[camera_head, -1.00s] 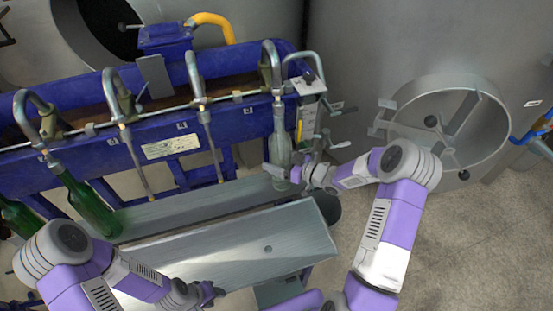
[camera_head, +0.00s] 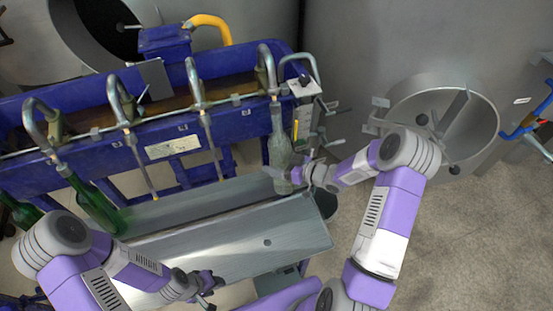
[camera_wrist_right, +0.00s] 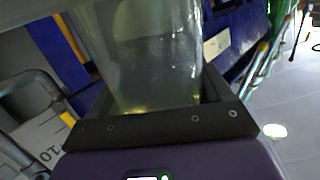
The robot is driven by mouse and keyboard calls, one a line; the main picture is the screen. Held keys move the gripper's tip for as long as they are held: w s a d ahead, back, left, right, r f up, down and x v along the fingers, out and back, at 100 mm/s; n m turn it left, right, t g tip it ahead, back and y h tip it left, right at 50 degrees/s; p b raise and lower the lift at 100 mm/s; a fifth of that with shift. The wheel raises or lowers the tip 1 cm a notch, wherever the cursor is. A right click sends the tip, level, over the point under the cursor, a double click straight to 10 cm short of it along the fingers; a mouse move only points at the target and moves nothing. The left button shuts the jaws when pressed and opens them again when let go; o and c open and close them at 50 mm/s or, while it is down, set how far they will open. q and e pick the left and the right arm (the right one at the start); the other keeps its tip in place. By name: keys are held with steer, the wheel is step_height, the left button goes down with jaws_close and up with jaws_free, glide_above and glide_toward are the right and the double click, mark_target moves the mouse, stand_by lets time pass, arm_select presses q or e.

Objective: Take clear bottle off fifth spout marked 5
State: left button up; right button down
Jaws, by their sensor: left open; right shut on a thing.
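The clear bottle (camera_head: 279,140) hangs upright at the rightmost spout (camera_head: 266,68) in the head view. Its neck meets the spout's lower end; I cannot tell how far the tube reaches inside. My right gripper (camera_head: 284,180) is shut on the bottle's lower part. In the right wrist view the clear bottle (camera_wrist_right: 150,55) fills the space between the dark jaws, with a yellowish tint at its base. My left gripper (camera_head: 213,283) is open and empty, low in front of the metal bench, away from the bottles. The spout's number is not readable.
Two middle spouts (camera_head: 205,115) hang without bottles. A green bottle (camera_head: 95,205) tilts on a spout at the left, with another (camera_head: 20,212) at the edge. The metal bench (camera_head: 240,240) below is bare. A steel tank with a round hatch (camera_head: 485,120) stands right.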

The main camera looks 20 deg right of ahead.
mark_target(286, 166)
steer(key=shift+s+a+r+m+g+p, duration=0.1)
steer(key=shift+s+r+m+g+p, duration=0.35)
steer(key=shift+s+r+p, duration=1.3)
steer(key=shift+w+f, duration=0.15)
steer(key=shift+f, duration=1.5)
steer(key=shift+s+f+b, duration=2.15)
steer(key=shift+f+b, duration=0.85)
steer(key=shift+f, duration=1.35)
steer(key=shift+s+f+b, duration=2.1)
steer(key=shift+f+b, duration=0.9)
steer(key=shift+f, duration=1.35)
steer(key=s+r+p, duration=0.2)
steer(key=s, duration=0.4)
steer(key=shift+s+a+r, duration=0.25)
steer(key=shift+a, duration=0.2)
